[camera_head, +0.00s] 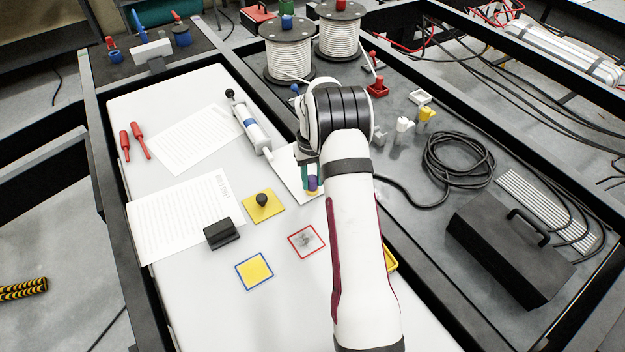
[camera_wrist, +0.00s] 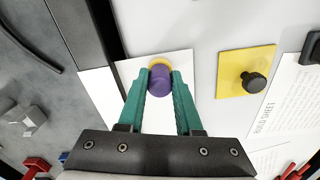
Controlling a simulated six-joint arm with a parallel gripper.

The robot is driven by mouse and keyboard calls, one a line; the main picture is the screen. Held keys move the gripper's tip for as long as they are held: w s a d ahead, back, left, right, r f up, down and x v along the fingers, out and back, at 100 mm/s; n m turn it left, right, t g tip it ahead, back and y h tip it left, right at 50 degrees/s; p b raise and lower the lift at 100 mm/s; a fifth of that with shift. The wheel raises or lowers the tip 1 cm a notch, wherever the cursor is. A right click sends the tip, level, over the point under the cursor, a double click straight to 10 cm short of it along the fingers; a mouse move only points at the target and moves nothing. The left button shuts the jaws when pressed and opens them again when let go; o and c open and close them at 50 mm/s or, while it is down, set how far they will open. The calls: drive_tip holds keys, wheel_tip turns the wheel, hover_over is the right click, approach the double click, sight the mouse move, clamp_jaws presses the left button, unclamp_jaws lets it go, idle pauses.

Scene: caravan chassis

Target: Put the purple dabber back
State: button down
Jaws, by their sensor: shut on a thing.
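The purple dabber (camera_wrist: 160,82) is between the teal fingers of my gripper (camera_wrist: 160,78), which is shut on it. A yellow part shows at the dabber's far edge in the wrist view. In the head view the purple dabber (camera_head: 313,184) shows just left of my arm, with a teal finger beside it and most of my gripper (camera_head: 311,178) hidden by the arm. It is over or near a white sheet (camera_wrist: 127,75); I cannot tell whether it touches anything below.
A yellow plate with a black knob (camera_head: 263,205), a black block (camera_head: 220,233), a blue-edged yellow square (camera_head: 254,271) and a red-edged square with a grey smudge (camera_head: 306,240) lie on the white board. A yellow-edged thing (camera_head: 391,259) is partly behind my arm. A caulking-type tube (camera_head: 252,127) lies farther back.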

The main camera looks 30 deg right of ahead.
drive_tip(key=shift+f, duration=0.3)
drive_tip(key=shift+f, duration=0.1)
drive_tip(key=c, duration=0.6)
unclamp_jaws()
